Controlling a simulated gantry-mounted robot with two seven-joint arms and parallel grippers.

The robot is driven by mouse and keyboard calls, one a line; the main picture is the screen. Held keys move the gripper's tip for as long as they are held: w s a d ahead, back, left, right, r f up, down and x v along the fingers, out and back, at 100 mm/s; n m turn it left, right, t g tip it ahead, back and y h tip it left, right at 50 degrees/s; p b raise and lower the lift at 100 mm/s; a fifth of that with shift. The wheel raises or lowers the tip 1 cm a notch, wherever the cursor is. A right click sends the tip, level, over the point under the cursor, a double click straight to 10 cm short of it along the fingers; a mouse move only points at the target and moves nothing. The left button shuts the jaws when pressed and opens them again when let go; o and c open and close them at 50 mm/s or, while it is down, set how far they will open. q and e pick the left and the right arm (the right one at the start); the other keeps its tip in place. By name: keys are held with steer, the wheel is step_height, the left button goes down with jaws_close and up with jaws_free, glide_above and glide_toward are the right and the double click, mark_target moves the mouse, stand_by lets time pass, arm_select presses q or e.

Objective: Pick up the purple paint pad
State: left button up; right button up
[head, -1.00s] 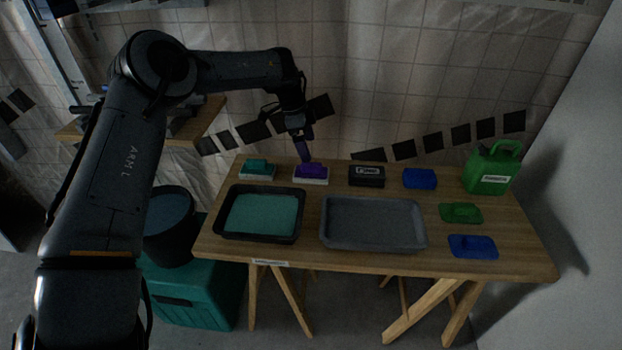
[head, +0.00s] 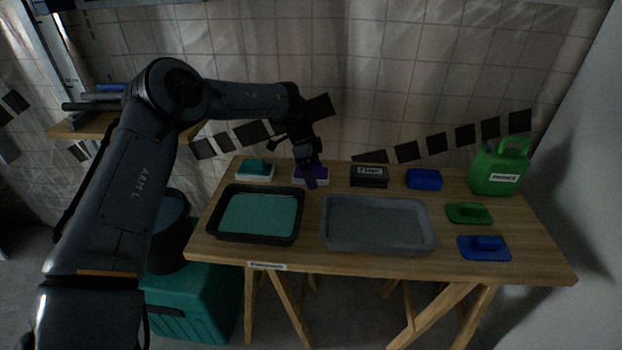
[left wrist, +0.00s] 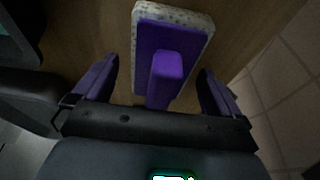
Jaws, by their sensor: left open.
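The purple paint pad (head: 299,176) lies on the wooden table near its back edge. It has a pale speckled pad under a purple back with a raised purple handle. My left gripper (head: 312,180) is above it in the head view and partly hides it. In the left wrist view the paint pad (left wrist: 174,52) lies ahead, and its handle points in between the two purple fingers of my left gripper (left wrist: 159,85). The fingers are open, one on each side of the handle, with a gap on both sides. My right gripper is in neither view.
A teal pad (head: 255,170) lies to the left, a black labelled block (head: 369,176) to the right. A black tray with teal paint (head: 228,239) and a grey tray (head: 378,247) stand in front. Blue and green pads and a green jug (head: 498,167) are farther right.

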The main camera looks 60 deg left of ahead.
arm_select(q)
steer(key=shift+r, duration=0.1)
steer(key=c, duration=1.1)
steer(key=shift+c, duration=0.3)
step_height(320, 180, up, 10)
steer(key=p, duration=0.5)
steer(key=o, duration=0.4)
steer(key=shift+c, duration=1.3)
steer(key=shift+a+r+p, duration=0.1)
steer(key=shift+p, duration=0.25)
